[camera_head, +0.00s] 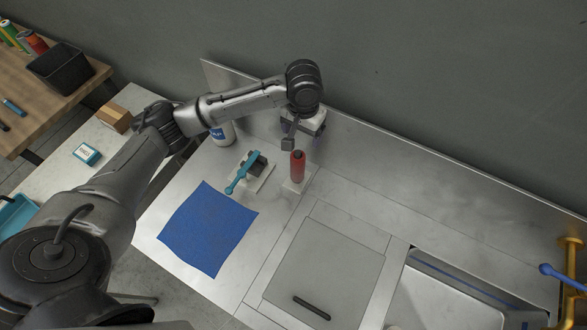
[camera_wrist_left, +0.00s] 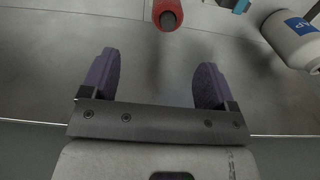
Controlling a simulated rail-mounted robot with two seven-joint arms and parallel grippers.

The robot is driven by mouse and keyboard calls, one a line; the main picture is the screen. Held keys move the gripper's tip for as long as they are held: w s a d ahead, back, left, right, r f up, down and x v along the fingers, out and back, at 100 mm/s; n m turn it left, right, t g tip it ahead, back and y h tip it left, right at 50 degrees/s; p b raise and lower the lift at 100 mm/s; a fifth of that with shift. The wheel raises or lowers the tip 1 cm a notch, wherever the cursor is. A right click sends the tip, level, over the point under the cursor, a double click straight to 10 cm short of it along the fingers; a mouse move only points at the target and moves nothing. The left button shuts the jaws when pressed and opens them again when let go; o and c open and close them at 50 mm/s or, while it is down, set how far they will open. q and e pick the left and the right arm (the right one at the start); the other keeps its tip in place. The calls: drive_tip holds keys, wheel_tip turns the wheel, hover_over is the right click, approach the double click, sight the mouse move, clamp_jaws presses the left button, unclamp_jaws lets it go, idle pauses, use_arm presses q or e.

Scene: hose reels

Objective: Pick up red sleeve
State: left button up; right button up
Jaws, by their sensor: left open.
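The red sleeve (camera_head: 297,168) stands upright on a small pale plate (camera_head: 299,184) on the metal counter. My left gripper (camera_head: 289,143) is just behind it, towards the wall, pointing down and apart from it. In the left wrist view the red sleeve (camera_wrist_left: 168,14) shows end-on at the top edge, partly cut off and beyond the fingertips. There the two purple-grey fingers of my left gripper (camera_wrist_left: 157,80) are spread wide with nothing between them. My right gripper is in neither view.
A teal tool (camera_head: 238,178) rests by a dark block left of the sleeve. A white bottle (camera_head: 222,133) stands farther left. A blue cloth (camera_head: 209,229) and a grey panel with a black handle (camera_head: 330,262) lie in front. The wall panel (camera_head: 410,160) runs close behind.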

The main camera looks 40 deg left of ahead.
sight(298, 158)
use_arm(q)
drive_tip(key=shift+w+a, duration=0.15)
drive_tip(key=shift+a, duration=0.2)
drive_tip(key=shift+a+f, duration=0.1)
drive_tip(key=shift+f, duration=0.25)
wheel_tip(298, 158, down, 7)
drive_tip(key=shift+f+b, duration=0.2)
drive_tip(key=shift+b, duration=0.2)
drive_tip(key=f, duration=0.4)
drive_tip(key=shift+s, duration=0.4)
drive_tip(key=shift+f, duration=0.65)
drive_tip(key=c, duration=1.2)
drive_tip(key=shift+c, duration=0.2)
